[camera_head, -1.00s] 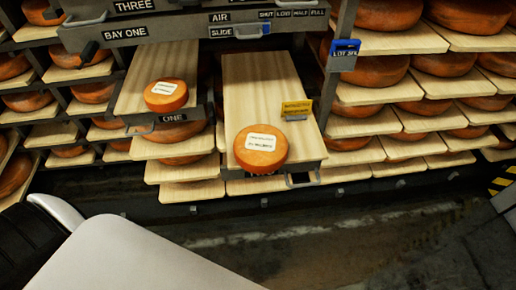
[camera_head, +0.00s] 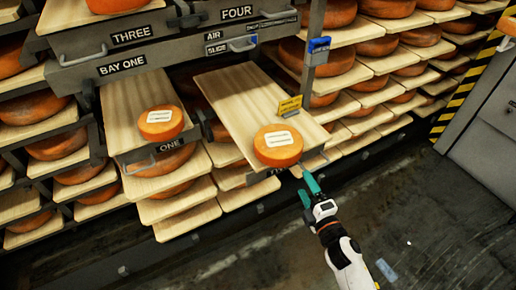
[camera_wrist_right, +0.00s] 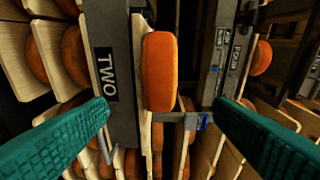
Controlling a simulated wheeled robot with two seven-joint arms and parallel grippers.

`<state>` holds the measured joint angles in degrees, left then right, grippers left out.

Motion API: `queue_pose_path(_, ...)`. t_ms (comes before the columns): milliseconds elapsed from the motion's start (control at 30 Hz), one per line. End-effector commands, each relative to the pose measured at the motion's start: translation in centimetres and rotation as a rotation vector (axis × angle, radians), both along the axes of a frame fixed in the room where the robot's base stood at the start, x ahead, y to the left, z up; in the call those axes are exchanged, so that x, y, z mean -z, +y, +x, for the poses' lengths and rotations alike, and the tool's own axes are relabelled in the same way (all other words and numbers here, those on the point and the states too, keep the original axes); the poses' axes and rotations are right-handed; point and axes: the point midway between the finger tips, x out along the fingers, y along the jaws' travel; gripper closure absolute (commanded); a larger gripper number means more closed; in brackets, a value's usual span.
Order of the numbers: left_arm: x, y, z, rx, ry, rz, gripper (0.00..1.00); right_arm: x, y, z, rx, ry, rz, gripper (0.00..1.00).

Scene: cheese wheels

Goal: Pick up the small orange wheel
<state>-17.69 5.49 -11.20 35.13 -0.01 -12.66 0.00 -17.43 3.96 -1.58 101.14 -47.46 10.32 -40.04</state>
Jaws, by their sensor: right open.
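Two small orange wheels with white labels lie flat on pulled-out wooden boards. One wheel (camera_head: 160,123) is on the left board marked ONE. The other wheel (camera_head: 278,146) is near the front end of the right board (camera_head: 235,92). My right gripper (camera_head: 311,183), with teal fingers, is just in front of and below the right board's front corner, apart from the wheel. In the right wrist view, an orange wheel (camera_wrist_right: 160,72) shows edge-on beyond and between the open, empty fingers (camera_wrist_right: 162,108), beside the label TWO. My left gripper is out of view.
A blue tag (camera_head: 319,45) hangs on a rack post. Racks of larger wheels surround the boards.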

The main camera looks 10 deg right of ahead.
Motion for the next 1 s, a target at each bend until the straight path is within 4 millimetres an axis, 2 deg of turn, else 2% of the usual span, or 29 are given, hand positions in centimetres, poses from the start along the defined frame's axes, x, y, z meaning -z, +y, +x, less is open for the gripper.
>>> queue_pose_path(100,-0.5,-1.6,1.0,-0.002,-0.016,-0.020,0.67,-0.3,0.4,2.3,0.000,-0.003,0.003,0.25)
queue_pose_path(233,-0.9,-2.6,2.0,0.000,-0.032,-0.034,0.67,-0.2,0.9,4.4,0.000,0.000,0.004,0.25)
queue_pose_path(467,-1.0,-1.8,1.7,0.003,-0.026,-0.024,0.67,-0.1,1.3,6.2,0.000,0.002,0.006,0.25)
queue_pose_path(800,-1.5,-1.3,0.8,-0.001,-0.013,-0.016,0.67,-0.1,2.4,10.5,0.001,0.002,0.006,0.25)
queue_pose_path(1000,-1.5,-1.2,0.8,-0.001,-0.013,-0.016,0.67,-0.1,2.5,10.9,0.000,0.003,0.007,0.25)
